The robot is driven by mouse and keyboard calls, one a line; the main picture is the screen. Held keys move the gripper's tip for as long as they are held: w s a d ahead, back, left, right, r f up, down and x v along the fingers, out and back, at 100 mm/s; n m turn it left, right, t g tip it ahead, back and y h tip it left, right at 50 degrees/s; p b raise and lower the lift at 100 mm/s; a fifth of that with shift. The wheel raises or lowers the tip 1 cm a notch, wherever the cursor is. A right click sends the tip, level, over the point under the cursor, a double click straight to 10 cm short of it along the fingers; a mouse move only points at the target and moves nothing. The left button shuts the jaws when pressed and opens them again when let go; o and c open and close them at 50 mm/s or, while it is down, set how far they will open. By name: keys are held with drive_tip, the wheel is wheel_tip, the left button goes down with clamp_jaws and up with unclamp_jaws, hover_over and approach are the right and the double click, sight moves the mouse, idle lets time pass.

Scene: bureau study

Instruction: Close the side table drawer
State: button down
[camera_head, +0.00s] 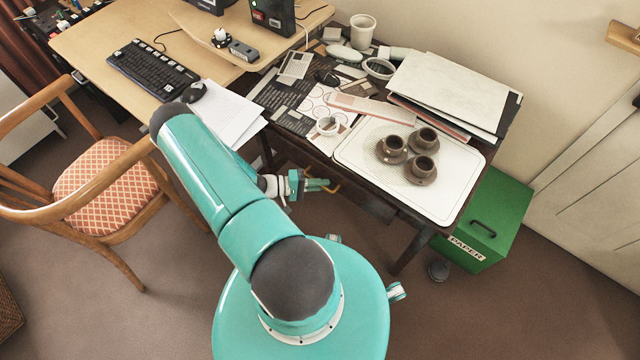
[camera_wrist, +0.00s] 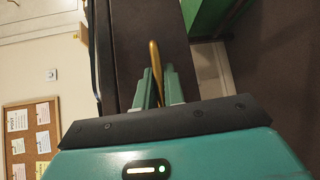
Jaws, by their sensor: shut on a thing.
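The dark side table (camera_head: 272,112) stands right of the desk, its top crowded. Its dark drawer front (camera_head: 362,199) shows under the top edge, partly in shadow; I cannot tell how far it stands out. In the wrist view the dark drawer face (camera_wrist: 130,45) fills the upper middle. A brass handle (camera_head: 333,187) is on it, and it also shows as a curved bar in the wrist view (camera_wrist: 155,62). My gripper (camera_head: 318,185) is shut on this handle; in the wrist view its fingers (camera_wrist: 158,90) stand on both sides of the bar.
A white tray (camera_head: 357,151) with 3 brown cups sits on the tabletop near its front edge. A green paper bin (camera_head: 490,215) stands right of the table. A wooden chair (camera_head: 105,185) is at left. Open brown floor (camera_head: 480,310) lies at lower right.

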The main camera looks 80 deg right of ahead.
sight(324, 174)
drive_tip(key=shift+s+d, duration=0.3)
drive_tip(key=shift+d, duration=0.45)
drive_tip(key=shift+s+d, duration=0.25)
drive_tip(key=shift+d, duration=0.45)
drive_tip(key=shift+s+d, duration=0.3)
drive_tip(key=shift+d, duration=0.45)
drive_tip(key=c, duration=1.5)
unclamp_jaws()
drive_tip(key=shift+d, duration=0.15)
drive_tip(key=shift+s+r, duration=0.1)
drive_tip(key=v, duration=1.4)
drive_tip(key=shift+a, duration=0.2)
